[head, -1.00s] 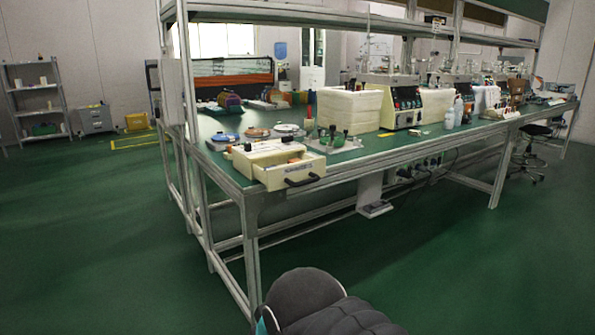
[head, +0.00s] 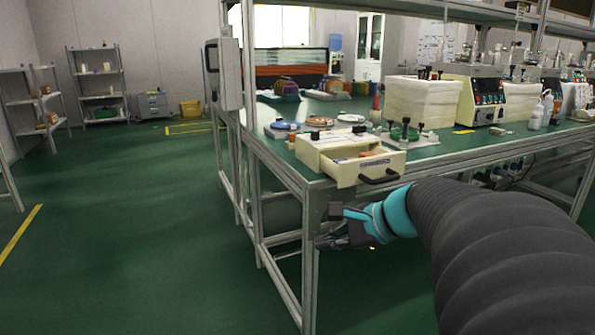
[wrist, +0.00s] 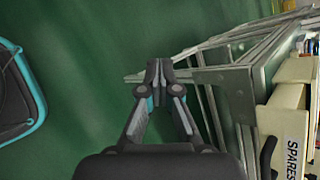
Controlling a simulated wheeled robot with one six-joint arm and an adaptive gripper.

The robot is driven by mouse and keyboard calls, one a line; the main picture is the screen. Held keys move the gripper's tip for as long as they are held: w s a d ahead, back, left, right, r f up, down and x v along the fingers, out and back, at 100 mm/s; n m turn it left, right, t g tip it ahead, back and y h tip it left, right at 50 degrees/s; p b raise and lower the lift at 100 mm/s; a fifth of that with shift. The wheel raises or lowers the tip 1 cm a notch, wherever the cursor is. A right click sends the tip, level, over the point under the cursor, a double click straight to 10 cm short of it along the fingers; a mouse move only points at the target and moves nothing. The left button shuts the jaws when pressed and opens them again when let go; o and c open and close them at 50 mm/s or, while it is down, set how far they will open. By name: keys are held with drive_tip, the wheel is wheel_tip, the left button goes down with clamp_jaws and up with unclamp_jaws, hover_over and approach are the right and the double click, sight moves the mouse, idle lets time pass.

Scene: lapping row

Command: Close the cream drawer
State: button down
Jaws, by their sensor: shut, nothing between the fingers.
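The cream drawer (head: 368,170) is pulled out of its cream cabinet (head: 318,146) at the near corner of the green bench. It has a black handle (head: 380,178) and holds a few small items. In the wrist view the drawer front (wrist: 287,136) shows at the right edge with a "SPARES" label, its black handle (wrist: 267,157) partly cut off. My gripper (head: 328,243) is below the bench top, just under and in front of the drawer, apart from it. In the wrist view my gripper (wrist: 158,68) has its fingertips together, with nothing between them.
The metal bench frame (head: 308,250) stands close to my gripper. The green floor at left is clear.

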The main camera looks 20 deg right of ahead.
drive_tip(key=w+d+r+m+t+h+b, duration=0.1)
drive_tip(key=w+d+m+t, duration=0.15)
drive_tip(key=d+m, duration=0.4)
drive_tip(key=w+d+r+m+t+b, duration=0.1)
drive_tip(key=w+d+r+m+t, duration=0.15)
drive_tip(key=d, duration=0.75)
drive_tip(key=m+t+h+b, duration=0.1)
drive_tip(key=m+t+h, duration=0.2)
drive_tip(key=m+t, duration=0.3)
approach(398, 165)
drive_tip(key=shift+m+g, duration=0.5)
drive_tip(key=shift+g, duration=0.2)
drive_tip(key=w, duration=0.4)
drive_tip(key=w+r, duration=0.1)
drive_tip(key=w, duration=0.2)
drive_tip(key=shift+a+r, duration=0.1)
drive_tip(key=shift+a, duration=0.25)
drive_tip(key=w, duration=0.3)
drive_tip(key=w+p, duration=0.1)
drive_tip(key=w, duration=0.3)
drive_tip(key=w+a, duration=0.1)
drive_tip(key=w, duration=0.2)
drive_tip(key=shift+w, duration=0.2)
drive_tip(key=shift+w+r+h, duration=0.15)
drive_tip(key=shift+r+h, duration=0.05)
drive_tip(key=shift+h, duration=0.1)
